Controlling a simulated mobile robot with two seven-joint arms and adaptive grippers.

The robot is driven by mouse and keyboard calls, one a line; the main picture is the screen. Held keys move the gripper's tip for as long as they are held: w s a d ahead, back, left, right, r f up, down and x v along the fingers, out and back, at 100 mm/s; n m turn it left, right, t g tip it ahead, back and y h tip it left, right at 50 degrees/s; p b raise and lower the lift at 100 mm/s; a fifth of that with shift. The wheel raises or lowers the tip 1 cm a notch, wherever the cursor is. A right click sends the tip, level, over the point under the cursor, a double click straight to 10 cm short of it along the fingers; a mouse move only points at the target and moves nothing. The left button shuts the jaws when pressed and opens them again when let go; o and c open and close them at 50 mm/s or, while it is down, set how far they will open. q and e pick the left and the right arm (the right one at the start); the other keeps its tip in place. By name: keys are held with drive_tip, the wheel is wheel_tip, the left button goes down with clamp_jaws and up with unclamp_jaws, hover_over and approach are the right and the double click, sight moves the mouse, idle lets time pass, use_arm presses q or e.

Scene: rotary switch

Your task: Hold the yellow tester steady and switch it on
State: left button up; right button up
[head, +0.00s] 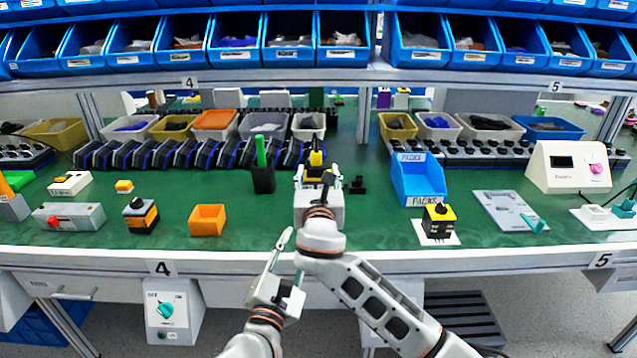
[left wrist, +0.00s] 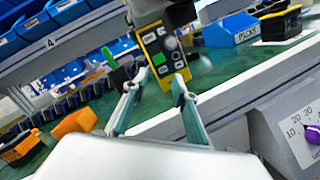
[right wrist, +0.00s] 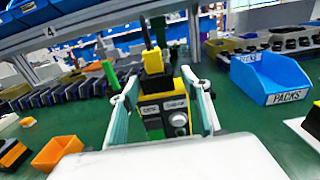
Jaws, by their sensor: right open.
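The yellow tester (head: 317,158) is yellow and black and stands on the green bench, partly hidden behind my right gripper in the head view. In the right wrist view its front (right wrist: 165,112) shows labels and a round grey knob (right wrist: 178,119). My right gripper (right wrist: 160,84) is open, with one finger on each side of the tester; contact cannot be told. My left gripper (head: 291,256) is open and empty, lower and in front of the bench edge. In the left wrist view the tester (left wrist: 164,58) shows a green button (left wrist: 159,59) beyond the left fingertips (left wrist: 156,86).
A black cup with a green item (head: 263,178) stands left of the tester. A blue PACKS bin (head: 418,183) and a yellow-black box (head: 438,219) are to the right. An orange bin (head: 207,220) and an orange-black box (head: 140,214) are left. Blue bins line the shelf above.

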drive_tip(key=shift+w, duration=1.4)
